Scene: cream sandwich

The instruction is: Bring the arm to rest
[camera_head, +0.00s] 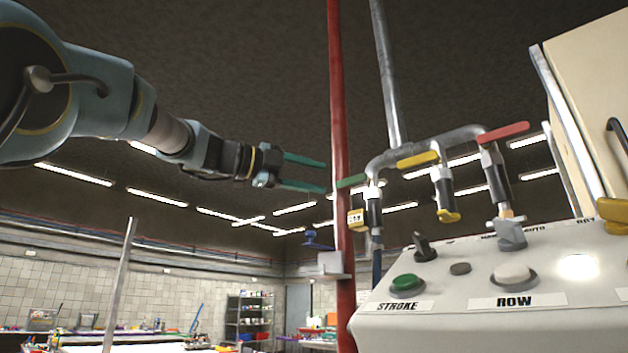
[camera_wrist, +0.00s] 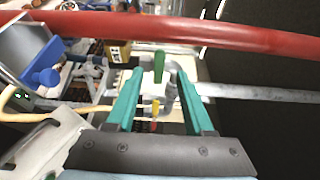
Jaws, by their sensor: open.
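My gripper (camera_head: 305,173) has two green fingers and is open. In the head view it is raised at the upper middle, at the end of my arm, which reaches in from the left. Its fingertips point right toward the red vertical pipe. I cannot tell whether they touch it. In the wrist view my gripper (camera_wrist: 160,100) is open with no object held between its fingers. A green valve handle (camera_wrist: 159,66) shows beyond and between the fingertips, and it also shows in the head view (camera_head: 351,181).
The red pipe (camera_head: 341,120) rises just right of the fingertips; it crosses the top of the wrist view (camera_wrist: 200,32). A grey manifold with yellow (camera_head: 418,160) and red (camera_head: 503,132) handles stands above a control panel (camera_head: 450,330) labelled STROKE and ROW. Shelves (camera_head: 249,318) stand far back.

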